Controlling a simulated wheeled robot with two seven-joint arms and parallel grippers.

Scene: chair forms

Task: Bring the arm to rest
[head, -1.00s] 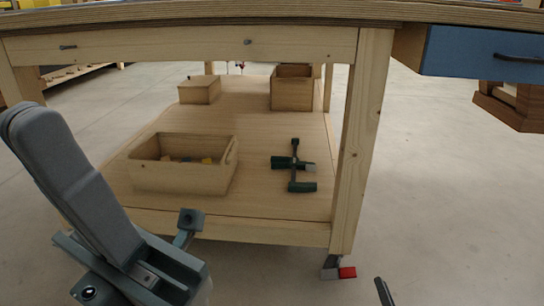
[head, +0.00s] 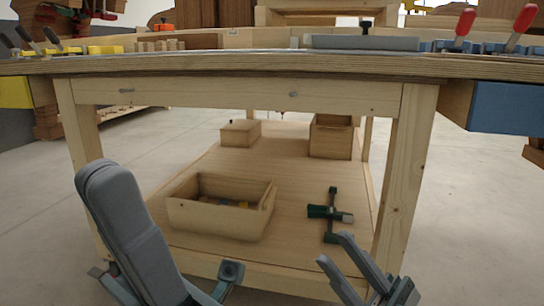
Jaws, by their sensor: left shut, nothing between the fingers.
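My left arm rises at the lower left as a thick grey link in the head view. My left gripper (head: 229,276), low in front of the bench's lower shelf, is shut and holds nothing. It is partly cut off by the bottom edge. My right gripper (head: 334,250) shows at the lower right, in front of the bench's right front leg and shelf edge. Its two grey prongs stand apart with nothing seen between them.
A wooden workbench (head: 210,93) fills the middle, tools along its top. Its lower shelf (head: 290,172) carries an open box (head: 215,220) with small blocks, two further boxes and a dark green clamp (head: 330,212). A blue drawer (head: 505,107) hangs right. Floor is clear at right.

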